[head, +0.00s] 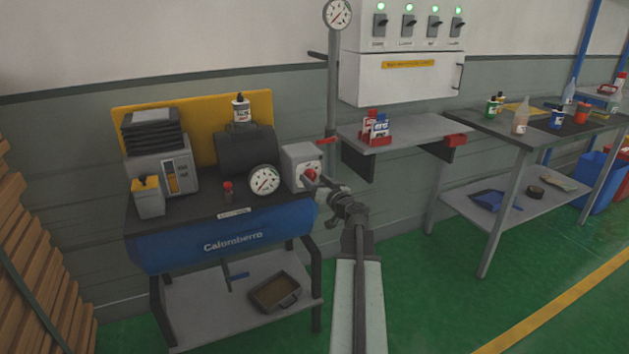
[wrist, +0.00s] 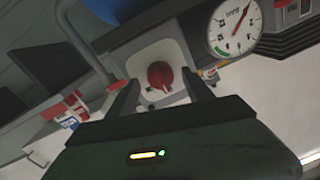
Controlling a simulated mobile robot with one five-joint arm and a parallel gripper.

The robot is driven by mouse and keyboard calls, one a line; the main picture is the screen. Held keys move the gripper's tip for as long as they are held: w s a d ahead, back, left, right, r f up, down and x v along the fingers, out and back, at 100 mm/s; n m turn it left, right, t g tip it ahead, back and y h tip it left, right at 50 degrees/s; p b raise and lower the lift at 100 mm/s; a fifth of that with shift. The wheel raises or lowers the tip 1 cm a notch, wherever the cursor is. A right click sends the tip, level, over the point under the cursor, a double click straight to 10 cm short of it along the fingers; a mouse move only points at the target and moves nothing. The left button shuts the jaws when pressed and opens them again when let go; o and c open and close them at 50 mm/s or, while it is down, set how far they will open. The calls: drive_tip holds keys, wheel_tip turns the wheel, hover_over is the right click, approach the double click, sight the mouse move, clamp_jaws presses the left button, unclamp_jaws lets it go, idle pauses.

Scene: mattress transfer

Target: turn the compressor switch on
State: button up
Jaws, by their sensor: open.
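In the wrist view the red knob (wrist: 160,75) is on a pale plate (wrist: 150,56). My gripper (head: 319,181) is open in front of the knob. In the wrist view its fingers (wrist: 161,78) lie on either side of the knob. I cannot tell whether they touch it. The knob's setting is unclear.
A round gauge (head: 264,180) is just left of the switch box. A vertical pipe (head: 332,95) with a red lever (head: 327,141) rises behind it. A wall cabinet (head: 402,78) carries several switches under green lights.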

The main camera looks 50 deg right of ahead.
drive_tip(key=shift+w+d, duration=0.15)
drive_tip(key=shift+w, duration=0.25)
clamp_jaws()
drive_tip(key=shift+m, duration=0.3)
drive_tip(key=m+b, duration=0.1)
drive_tip(key=m, duration=0.4)
drive_tip(key=shift+f, duration=0.1)
drive_tip(key=m, duration=0.6)
drive_tip(key=shift+m+h+b, duration=0.3)
drive_tip(key=shift+h+b, duration=0.1)
drive_tip(key=shift+m, duration=0.3)
unclamp_jaws()
